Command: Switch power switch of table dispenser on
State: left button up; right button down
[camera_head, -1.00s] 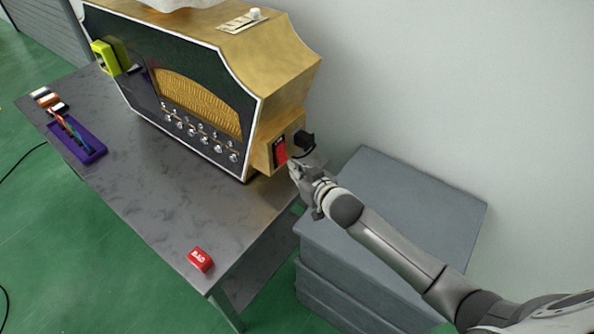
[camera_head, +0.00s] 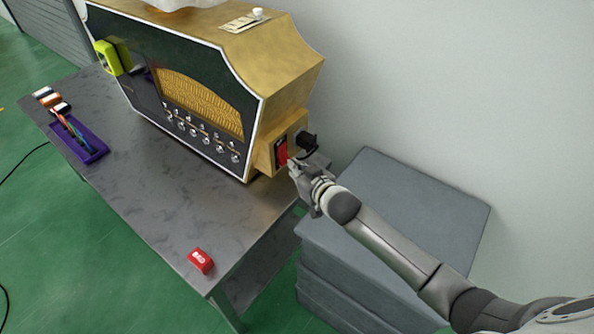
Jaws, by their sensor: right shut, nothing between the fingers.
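The table dispenser (camera_head: 190,45) is a gold and dark green cabinet on the grey table. Its red power switch (camera_head: 282,152) sits in a black frame on a gold box at its right side. My right gripper (camera_head: 292,164) is shut and empty, with its fingertips at the lower right edge of the red switch. Whether they touch it or are just short of it, I cannot tell. Which way the switch is tipped is too small to tell. My left gripper is not in view.
A black plug (camera_head: 306,141) sticks out beside the switch, just above my gripper. Grey stacked boxes (camera_head: 400,200) stand below my right arm by the wall. On the table (camera_head: 150,195) are a red block (camera_head: 200,261) and a purple tray (camera_head: 95,153); the front middle is clear.

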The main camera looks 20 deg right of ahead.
jog(key=shift+b+x, duration=1.05)
jog(key=shift+x, duration=0.8)
dwell(0.3)
jog(key=shift+s+d+r+p, duration=0.1)
jog(key=shift+s+r+p, duration=0.25)
jog(key=shift+p, duration=0.45)
jog(key=p, duration=0.7)
send_near(285, 161)
jog(key=shift+s, duration=0.75)
jog(key=shift+d+r+b, duration=0.25)
jog(key=shift+d+b, duration=0.05)
jog(key=shift+s+f, duration=0.1)
